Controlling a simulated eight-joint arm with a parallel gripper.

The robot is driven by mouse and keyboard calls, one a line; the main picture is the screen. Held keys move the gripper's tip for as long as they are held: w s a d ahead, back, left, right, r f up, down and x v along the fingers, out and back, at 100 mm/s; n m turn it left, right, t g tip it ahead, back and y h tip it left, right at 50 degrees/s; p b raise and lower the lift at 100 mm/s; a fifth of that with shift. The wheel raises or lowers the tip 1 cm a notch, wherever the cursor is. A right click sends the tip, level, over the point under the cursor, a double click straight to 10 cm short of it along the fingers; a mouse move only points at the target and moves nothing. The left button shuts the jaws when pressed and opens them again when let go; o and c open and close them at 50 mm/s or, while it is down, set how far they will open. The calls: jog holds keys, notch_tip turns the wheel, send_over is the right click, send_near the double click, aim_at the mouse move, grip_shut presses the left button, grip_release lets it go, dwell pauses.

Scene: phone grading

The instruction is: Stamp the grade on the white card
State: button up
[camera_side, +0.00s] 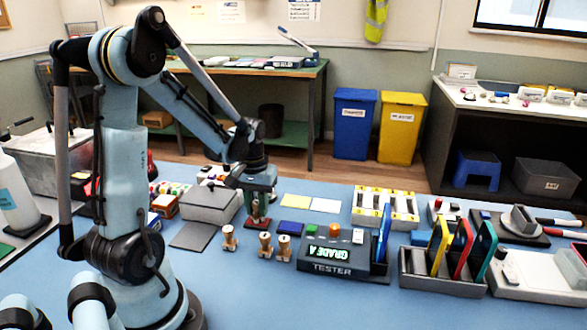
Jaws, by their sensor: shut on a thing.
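The white card (325,205) lies flat on the blue table, right of a pale yellow card (296,201). My gripper (257,211) points down over a red pad (262,224), left of the cards. It is shut on a small stamp, mostly hidden between the fingers; I cannot tell whether the stamp touches the pad. A blue pad (292,229) lies to the right. Three wooden stamps, left (229,238), middle (265,245) and right (284,249), stand in front. The tester (334,262) shows "GRADE A" in green, with a blue phone (384,233) upright at its right end.
A grey lidded box (211,205) and a dark grey mat (193,236) are left of my gripper. A grey rack (443,284) holds yellow, red and green phones at right. A yellow-and-white tray (385,209) stands behind the tester. The front middle of the table is clear.

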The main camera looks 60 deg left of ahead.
jog(key=shift+r, duration=0.1)
jog(key=shift+r, duration=3.4)
jog(key=w, duration=0.9)
send_over(326, 205)
jog(key=shift+d+f, duration=0.1)
jog(key=shift+f, duration=3.4)
jog(key=shift+f, duration=0.5)
notch_tip(326, 205, up, 7)
